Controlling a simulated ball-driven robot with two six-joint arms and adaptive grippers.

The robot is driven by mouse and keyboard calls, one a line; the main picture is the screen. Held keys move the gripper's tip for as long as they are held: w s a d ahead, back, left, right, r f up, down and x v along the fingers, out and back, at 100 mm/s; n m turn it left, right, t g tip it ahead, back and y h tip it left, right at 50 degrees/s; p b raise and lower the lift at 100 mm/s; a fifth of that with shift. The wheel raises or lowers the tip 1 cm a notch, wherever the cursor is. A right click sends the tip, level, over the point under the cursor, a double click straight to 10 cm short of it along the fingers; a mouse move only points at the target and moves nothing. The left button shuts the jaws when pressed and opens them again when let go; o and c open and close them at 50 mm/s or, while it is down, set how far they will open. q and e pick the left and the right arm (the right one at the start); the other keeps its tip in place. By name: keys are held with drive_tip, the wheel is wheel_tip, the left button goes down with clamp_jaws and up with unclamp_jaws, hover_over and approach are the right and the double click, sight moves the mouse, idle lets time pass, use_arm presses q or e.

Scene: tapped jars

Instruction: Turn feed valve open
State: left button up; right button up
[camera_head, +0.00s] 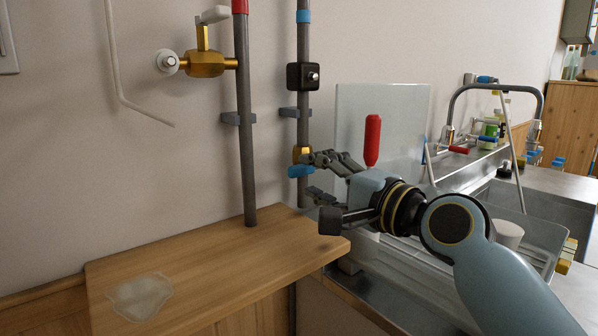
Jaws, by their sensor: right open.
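A brass valve (302,154) with a blue handle (300,171) sits low on the grey pipe with a blue band. A second brass valve (206,63) with a light grey lever (214,15) and a white-ringed outlet sits high at the left, beside the red-banded pipe. No label shows which one is the feed valve. My right gripper (309,177) is open, its dark fingers pointing left, close to the blue handle. Nothing shows between the fingers. My left gripper is not in view.
The red-banded pipe (245,130) rises from a wooden counter (215,262), left of my right gripper. A black box (302,76) is on the blue-banded pipe. A red upright cylinder (372,140) stands close above my right wrist. A translucent panel (405,115) and sink lie right.

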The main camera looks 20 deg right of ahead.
sight(303, 172)
drive_tip(key=x, duration=0.5)
drive_tip(key=shift+w, duration=0.1)
clamp_jaws()
drive_tip(key=shift+w+a+f, duration=0.15)
drive_tip(key=shift+f, duration=0.25)
idle(0.7)
